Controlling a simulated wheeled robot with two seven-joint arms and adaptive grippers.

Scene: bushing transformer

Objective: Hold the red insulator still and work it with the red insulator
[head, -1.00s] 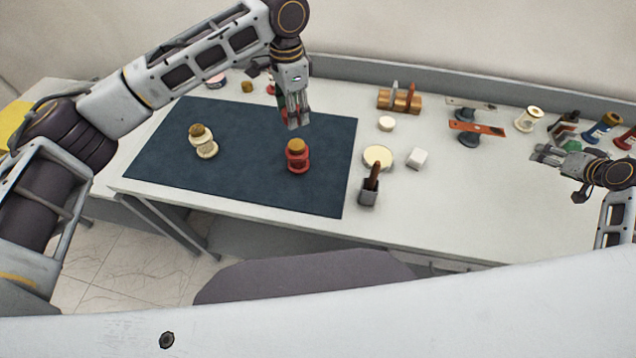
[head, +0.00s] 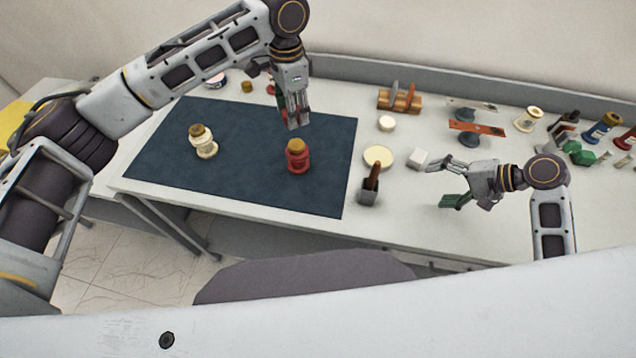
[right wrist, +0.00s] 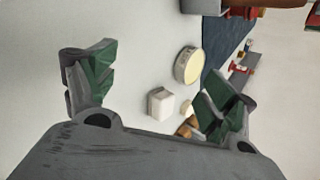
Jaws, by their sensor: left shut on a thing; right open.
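A red insulator (head: 298,160) with a brown top stands upright on the dark blue mat (head: 250,185). My left gripper (head: 297,124) is above and behind it, pointing down. It is shut on a small red thing mostly hidden by its fingers; I cannot tell its shape. A gap shows between the fingertips and the standing insulator's top. My right gripper (head: 442,184) is open and empty, over the white table right of the mat. Its green-padded fingers (right wrist: 160,92) are spread in the right wrist view.
A cream insulator (head: 203,143) stands on the mat's left. Several tools and parts line the back. The table's right front is clear.

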